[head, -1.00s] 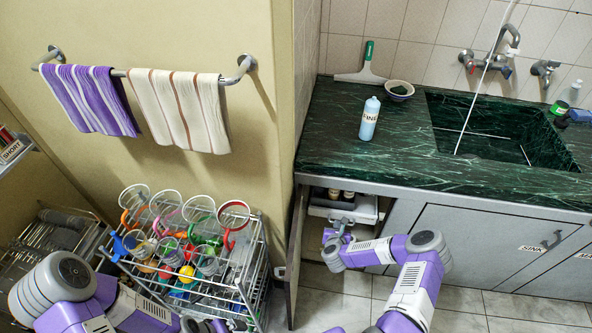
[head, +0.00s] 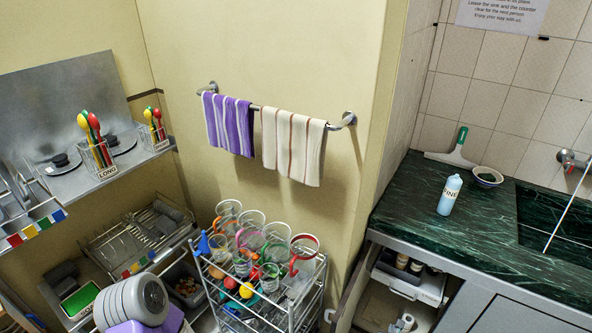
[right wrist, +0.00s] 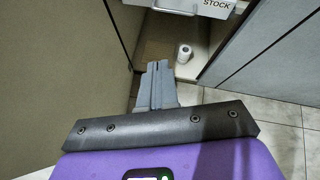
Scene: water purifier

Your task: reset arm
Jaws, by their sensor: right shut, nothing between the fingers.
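My right gripper (right wrist: 157,78) shows in the right wrist view, its fingers together with nothing between them. It points toward the open cabinet under the sink counter. Inside, a white roll (right wrist: 184,53) stands beyond the fingertips, apart from them; it also shows at the bottom of the head view (head: 403,322). A white drawer marked STOCK (right wrist: 190,5) is above it. My left arm shows at the lower left of the head view; its gripper is out of view.
A wire rack with mugs (head: 262,290) stands beside the open cabinet. A blue bottle (head: 449,195) and a bowl (head: 487,177) are on the green counter (head: 440,241). Towels (head: 293,146) hang on the wall. Cutlery holders (head: 97,154) stand on the left shelf.

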